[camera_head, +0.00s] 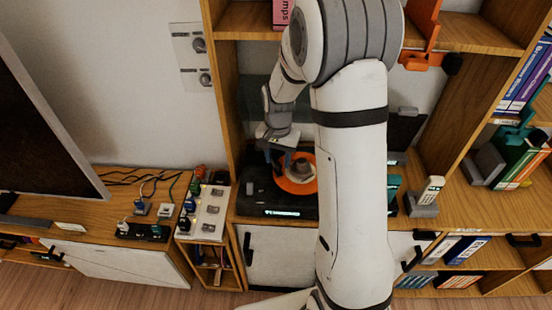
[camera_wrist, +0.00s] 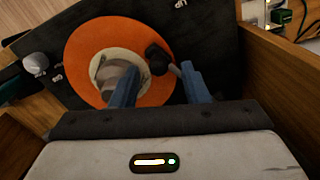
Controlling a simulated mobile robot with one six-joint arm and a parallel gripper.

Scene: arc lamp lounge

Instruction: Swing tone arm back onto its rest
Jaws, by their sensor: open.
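The turntable (camera_head: 250,200) is a dark box in a shelf bay, with a lit display on its front. In the wrist view its dark top (camera_wrist: 215,30) carries an orange record (camera_wrist: 85,55) with a cream label and a grey centre piece (camera_wrist: 112,78). A black knob-like piece (camera_wrist: 157,58), seemingly the tone arm's head, lies over the record. A short pale rod runs from it toward my right finger; the rest is hidden. My gripper (camera_wrist: 160,70) is open, its blue fingers on either side of the black piece. Contact cannot be told. My arm partly covers the turntable in the head view.
Books (camera_head: 522,160) fill the right shelves.

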